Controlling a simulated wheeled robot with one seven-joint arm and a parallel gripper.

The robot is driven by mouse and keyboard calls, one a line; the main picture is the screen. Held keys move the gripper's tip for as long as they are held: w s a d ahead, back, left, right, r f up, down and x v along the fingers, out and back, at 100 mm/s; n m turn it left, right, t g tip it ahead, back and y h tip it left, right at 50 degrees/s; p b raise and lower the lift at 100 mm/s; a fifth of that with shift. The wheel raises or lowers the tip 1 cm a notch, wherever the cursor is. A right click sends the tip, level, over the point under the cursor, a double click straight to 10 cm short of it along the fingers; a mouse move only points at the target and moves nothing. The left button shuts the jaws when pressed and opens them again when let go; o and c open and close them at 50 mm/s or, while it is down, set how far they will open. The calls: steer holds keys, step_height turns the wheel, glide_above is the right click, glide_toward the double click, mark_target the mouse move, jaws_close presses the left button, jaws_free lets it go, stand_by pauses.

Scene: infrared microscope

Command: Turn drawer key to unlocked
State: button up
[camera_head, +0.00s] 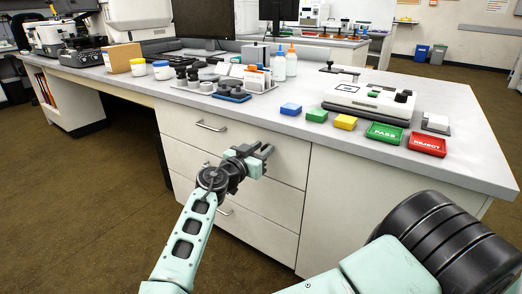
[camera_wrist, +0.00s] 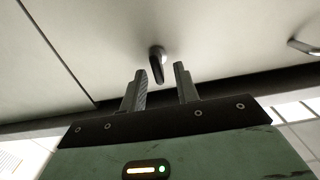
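The drawer key (camera_wrist: 157,62) shows in the wrist view as a small dark metal piece standing out from the pale drawer front. My gripper (camera_wrist: 161,82) is open, with one finger on each side of the key's line and the key just beyond the fingertips, seemingly untouched. In the head view my gripper (camera_head: 267,153) is in front of the right part of the white drawer unit (camera_head: 270,205); the key cannot be made out there. Whether the key is locked or unlocked cannot be read.
A bar handle (camera_head: 210,127) is on the top drawer, and a handle (camera_wrist: 304,47) shows at the wrist view's right edge. The countertop (camera_head: 270,118) overhangs above my gripper. It carries coloured blocks, a green PASS tray (camera_head: 384,133) and a red REJECT tray (camera_head: 427,145).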

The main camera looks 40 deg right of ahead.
jaws_close()
steer(key=n+p, duration=0.1)
steer(key=n, duration=0.1)
steer(key=n+p, duration=0.1)
steer(key=n, duration=0.2)
steer(key=n+p, duration=0.1)
steer(key=n, duration=0.1)
steer(key=shift+w+a+n, duration=0.15)
steer(key=shift+w+n, duration=0.15)
steer(key=shift+w, duration=0.1)
steer(key=shift+w+a+f+n+p, duration=0.1)
steer(key=shift+f+n+p, duration=0.15)
steer(key=shift+n+p, duration=1.15)
steer(key=shift+w+d+f+n+p, duration=0.15)
steer(key=shift+n+p, duration=0.55)
steer(key=shift+n, duration=1.35)
steer(key=shift+a+f+n+p, duration=0.15)
steer(key=shift+f+n+p, duration=0.15)
steer(key=shift+n+p, duration=1.1)
steer(key=shift+n+b, duration=0.3)
steer(key=shift+n, duration=0.15)
